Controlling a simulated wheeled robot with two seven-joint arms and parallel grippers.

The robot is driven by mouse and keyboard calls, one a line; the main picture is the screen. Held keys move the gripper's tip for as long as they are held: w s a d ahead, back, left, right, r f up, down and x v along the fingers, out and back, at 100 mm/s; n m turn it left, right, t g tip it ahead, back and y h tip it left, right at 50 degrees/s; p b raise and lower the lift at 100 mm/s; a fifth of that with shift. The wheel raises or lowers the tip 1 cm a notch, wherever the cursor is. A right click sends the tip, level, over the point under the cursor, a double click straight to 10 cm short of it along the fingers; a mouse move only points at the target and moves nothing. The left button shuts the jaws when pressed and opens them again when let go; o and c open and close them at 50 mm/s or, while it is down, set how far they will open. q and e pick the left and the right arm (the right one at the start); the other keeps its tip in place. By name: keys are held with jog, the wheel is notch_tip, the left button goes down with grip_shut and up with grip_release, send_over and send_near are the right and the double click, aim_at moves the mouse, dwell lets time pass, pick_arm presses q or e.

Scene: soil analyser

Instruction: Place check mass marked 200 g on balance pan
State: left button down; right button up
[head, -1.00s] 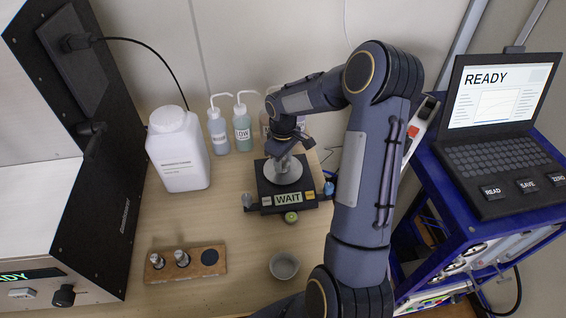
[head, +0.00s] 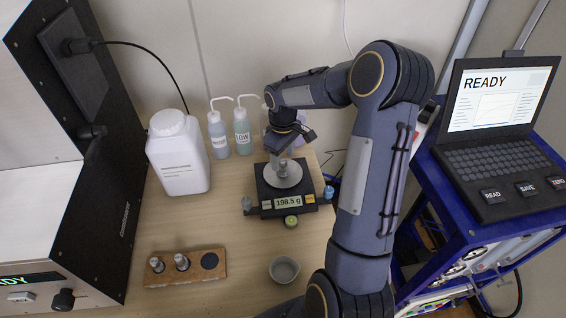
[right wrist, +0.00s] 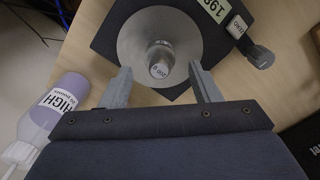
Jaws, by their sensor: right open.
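The check mass (right wrist: 161,62), a small metal cylinder with a 200 g label on top, stands on the round balance pan (right wrist: 188,22) in the right wrist view. In the head view the mass (head: 283,166) is on the pan (head: 288,180), partly hidden by my right gripper. The balance display (head: 289,202) reads 198.5 g. My right gripper (right wrist: 161,88) is open, its two fingers on either side of and just short of the mass, apart from it. In the head view the gripper (head: 285,150) is over the back of the pan. My left gripper is not in view.
A wooden block (head: 216,277) at the front left holds two other masses and a dark empty spot. A small grey bowl (head: 284,269) stands near the front. A white jug (head: 176,158) and several wash bottles (head: 242,130) stand behind. A laptop (head: 500,130) is at right.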

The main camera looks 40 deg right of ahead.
aim_at(283, 162)
notch_tip(283, 162, up, 8)
jog(key=r, duration=0.1)
jog(key=s+a+r+m+t+y, duration=0.1)
jog(key=s+a+r+m+t, duration=0.15)
jog(key=s+a+r, duration=0.5)
jog(key=s+a+f+m+t+y, duration=0.2)
jog(key=s+a, duration=0.8)
jog(key=s, duration=0.5)
jog(key=shift+a+f+t+y, duration=0.25)
jog(key=shift+f+t+y, duration=0.15)
jog(key=shift+f+t, duration=0.25)
jog(key=shift+m, duration=0.25)
